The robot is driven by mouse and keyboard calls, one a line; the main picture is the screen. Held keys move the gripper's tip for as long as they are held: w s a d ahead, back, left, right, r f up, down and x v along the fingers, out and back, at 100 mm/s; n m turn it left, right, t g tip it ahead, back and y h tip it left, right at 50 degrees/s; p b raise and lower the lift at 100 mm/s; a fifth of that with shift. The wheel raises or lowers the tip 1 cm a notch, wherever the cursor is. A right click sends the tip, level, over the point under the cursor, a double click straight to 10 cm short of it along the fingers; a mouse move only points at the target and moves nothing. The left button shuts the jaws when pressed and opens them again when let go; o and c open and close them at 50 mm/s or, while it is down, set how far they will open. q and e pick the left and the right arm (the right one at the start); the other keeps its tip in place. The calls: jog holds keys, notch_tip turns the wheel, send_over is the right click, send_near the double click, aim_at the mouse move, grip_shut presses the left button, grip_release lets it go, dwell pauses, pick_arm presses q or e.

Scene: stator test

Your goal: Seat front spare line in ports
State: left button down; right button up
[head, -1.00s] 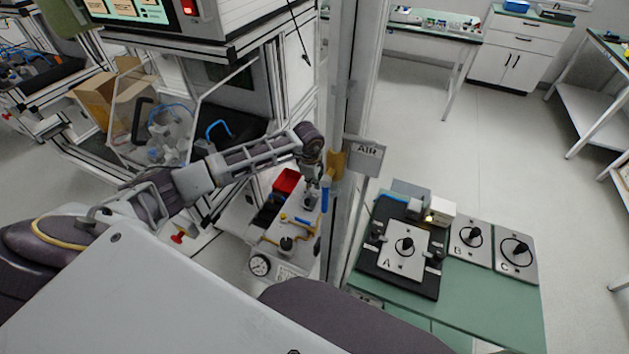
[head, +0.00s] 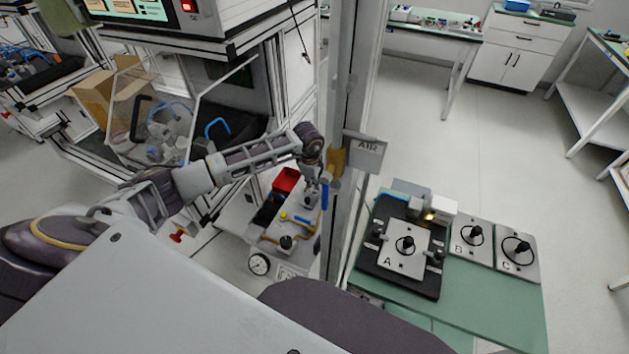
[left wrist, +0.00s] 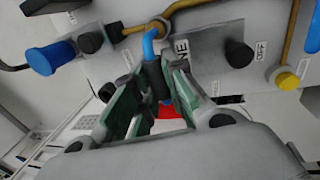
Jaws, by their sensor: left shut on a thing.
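My left gripper (head: 313,203) is over the small white cart beside the AIR post in the head view. In the left wrist view its green-padded fingers (left wrist: 160,85) are shut on a dark fitting (left wrist: 154,82) with a short blue line (left wrist: 149,45) rising from it. I take this to be the spare line. The fingers are close to a grey panel (left wrist: 205,45) with a partly hidden label ending in "NE". The far end of the line and any port behind the fingers are hidden. My right gripper is not in view.
A red bin (head: 286,180) sits on the cart. The AIR sign (head: 366,152) and post stand close to the right.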

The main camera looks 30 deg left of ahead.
pick_arm(q)
jog(key=shift+f, duration=0.15)
jog(key=c, duration=1.4)
grip_release()
jog(key=shift+s+r, duration=0.35)
jog(key=shift+r, duration=1.6)
jog(key=shift+s+r, duration=0.35)
jog(key=shift+r, duration=1.65)
jog(key=shift+s+r, duration=0.35)
jog(key=shift+r, duration=1.6)
jog(key=shift+s, duration=0.1)
